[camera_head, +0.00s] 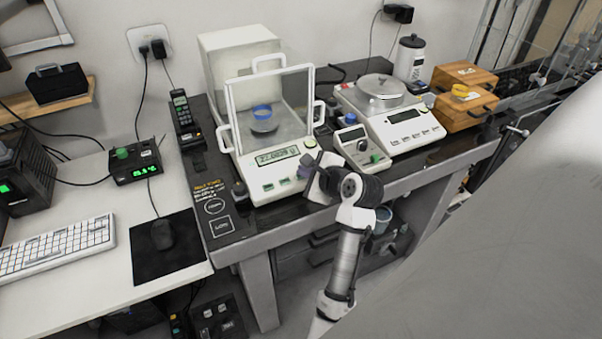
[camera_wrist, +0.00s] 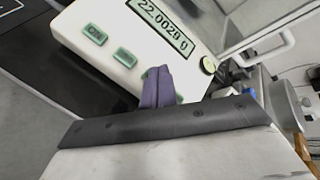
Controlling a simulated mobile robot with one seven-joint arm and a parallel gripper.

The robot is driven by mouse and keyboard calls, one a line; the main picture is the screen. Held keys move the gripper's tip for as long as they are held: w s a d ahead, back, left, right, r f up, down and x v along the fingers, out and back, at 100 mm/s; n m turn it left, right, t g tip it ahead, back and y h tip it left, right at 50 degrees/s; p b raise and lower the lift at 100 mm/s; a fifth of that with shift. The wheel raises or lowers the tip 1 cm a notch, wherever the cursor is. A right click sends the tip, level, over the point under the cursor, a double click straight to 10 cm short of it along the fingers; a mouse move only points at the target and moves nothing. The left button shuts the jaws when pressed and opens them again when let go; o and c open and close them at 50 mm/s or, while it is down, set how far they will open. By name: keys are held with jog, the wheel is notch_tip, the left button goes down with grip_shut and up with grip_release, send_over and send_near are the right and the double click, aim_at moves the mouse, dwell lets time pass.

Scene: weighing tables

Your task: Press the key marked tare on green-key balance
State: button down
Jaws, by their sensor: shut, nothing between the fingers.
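The green-key balance (camera_head: 262,174) is the white balance with a glass draft shield, on the dark table. In the wrist view, one green key (camera_wrist: 95,34) seems marked "ON", and a second green key (camera_wrist: 125,57) has no mark I can read. A third green key is mostly hidden behind my fingers, so I cannot read tare on it. My gripper (camera_wrist: 158,80) is shut and empty, its purple-grey fingertips over that third key. I cannot tell whether they touch it. My gripper also shows at the balance's front right corner (camera_head: 306,166).
A small grey meter (camera_head: 361,146) stands close to the right of my gripper. Beyond it is a second balance (camera_head: 403,124) with a round pan. A blue-banded item (camera_head: 262,112) sits inside the draft shield. A keyboard (camera_head: 55,247) and mouse (camera_head: 163,234) lie at left.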

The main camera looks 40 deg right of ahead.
jog(key=shift+w+f, duration=0.1)
jog(key=shift+f, duration=0.35)
dwell(0.7)
jog(key=shift+r+p, duration=0.15)
jog(key=shift+p, duration=0.15)
jog(key=shift+s+r+p, duration=0.2)
jog(key=shift+r+p, duration=0.45)
jog(key=shift+p, duration=0.35)
jog(key=r+p, duration=0.1)
jog(key=p, duration=0.1)
jog(key=s+r+p, duration=0.1)
jog(key=r+p, duration=0.2)
jog(key=shift+s+a+r+p, duration=0.15)
jog(key=shift+s+r+p, duration=0.1)
jog(key=shift+r+p, duration=0.15)
jog(key=shift+w, duration=0.1)
